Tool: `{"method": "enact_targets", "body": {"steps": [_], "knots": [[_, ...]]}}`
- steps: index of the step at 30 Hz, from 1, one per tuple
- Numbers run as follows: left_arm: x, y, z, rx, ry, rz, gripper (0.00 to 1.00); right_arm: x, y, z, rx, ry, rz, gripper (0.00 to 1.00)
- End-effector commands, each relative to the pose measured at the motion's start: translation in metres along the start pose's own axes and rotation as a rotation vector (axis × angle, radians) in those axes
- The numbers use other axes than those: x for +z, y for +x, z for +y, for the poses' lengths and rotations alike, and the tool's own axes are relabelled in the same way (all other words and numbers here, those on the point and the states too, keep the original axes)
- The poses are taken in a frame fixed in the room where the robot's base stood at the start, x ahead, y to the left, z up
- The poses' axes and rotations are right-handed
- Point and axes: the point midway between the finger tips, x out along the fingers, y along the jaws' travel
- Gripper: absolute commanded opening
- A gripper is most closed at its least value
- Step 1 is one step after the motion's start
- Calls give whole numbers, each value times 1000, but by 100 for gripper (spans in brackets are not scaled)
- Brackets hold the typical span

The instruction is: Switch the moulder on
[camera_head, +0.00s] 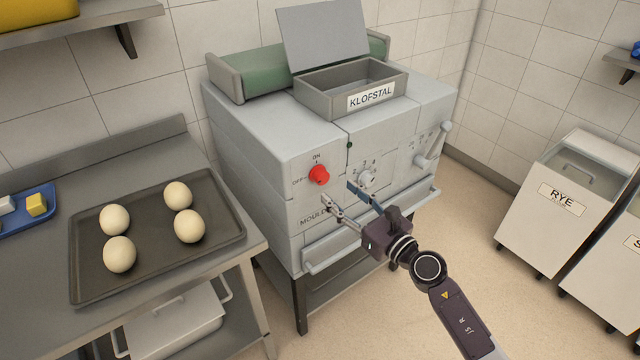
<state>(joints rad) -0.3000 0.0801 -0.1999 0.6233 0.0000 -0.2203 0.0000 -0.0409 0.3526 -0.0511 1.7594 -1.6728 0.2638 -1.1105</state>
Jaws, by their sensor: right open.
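The moulder (275,145) is a large pale grey machine against the tiled wall. Its red switch knob (319,175) is on the left part of the front, with ON marked above it and OFF to its left. I cannot tell which way the knob points. A small dark green spot (349,144) is on the front, up and right of the knob. My right gripper (340,194) is open and empty in front of the panel, its fingertips just below and right of the red knob, seemingly apart from it. My left gripper is out of view.
A white dial (366,178) is close beside the right fingers. A lever (433,145) and a ledge (375,235) stick out of the front. A steel bench with a dough-ball tray (85,292) stands left. A RYE bin (545,225) stands right, with clear floor before it.

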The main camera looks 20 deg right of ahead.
Motion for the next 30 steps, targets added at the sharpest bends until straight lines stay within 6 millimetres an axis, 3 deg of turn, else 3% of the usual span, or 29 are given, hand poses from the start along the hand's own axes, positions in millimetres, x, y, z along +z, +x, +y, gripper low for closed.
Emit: {"method": "enact_targets", "body": {"steps": [5,13,25,30], "knots": [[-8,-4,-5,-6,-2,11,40,2,27,0,-2,7,-2,48],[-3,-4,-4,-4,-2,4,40,0,61,0,-1,8,-1,48],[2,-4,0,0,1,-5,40,-1,69,0,-1,7,1,48],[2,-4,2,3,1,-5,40,-1,69,0,-1,8,1,31]]}}
